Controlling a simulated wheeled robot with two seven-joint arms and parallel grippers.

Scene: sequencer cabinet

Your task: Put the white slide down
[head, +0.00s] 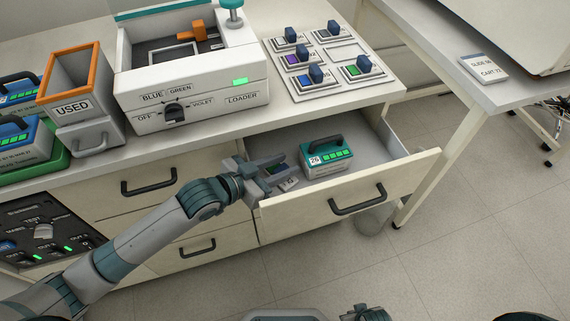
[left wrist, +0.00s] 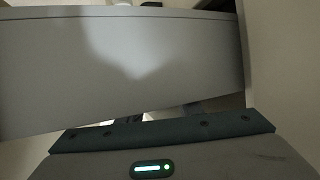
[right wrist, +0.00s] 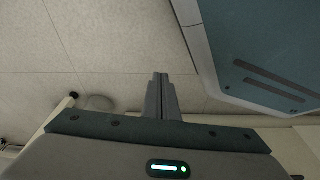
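A small white slide (head: 290,184) with dark lettering is in the open drawer (head: 390,172), near its left end. My left gripper (head: 273,172) reaches over the drawer front beside the slide. Its fingers look apart, with a small dark-blue item showing between them. I cannot tell whether the slide touches a finger. In the left wrist view, a grey drawer wall (left wrist: 120,65) hides the fingertips. My right gripper (right wrist: 160,95) is shut and empty above the floor; part of that arm shows at the bottom of the head view.
A teal-topped cartridge (head: 325,157) marked 20 stands in the drawer, right of the slide. The loader machine (head: 195,100), the USED bin (head: 75,100) and several cartridges on plates are on the counter above. The drawer's right part is clear.

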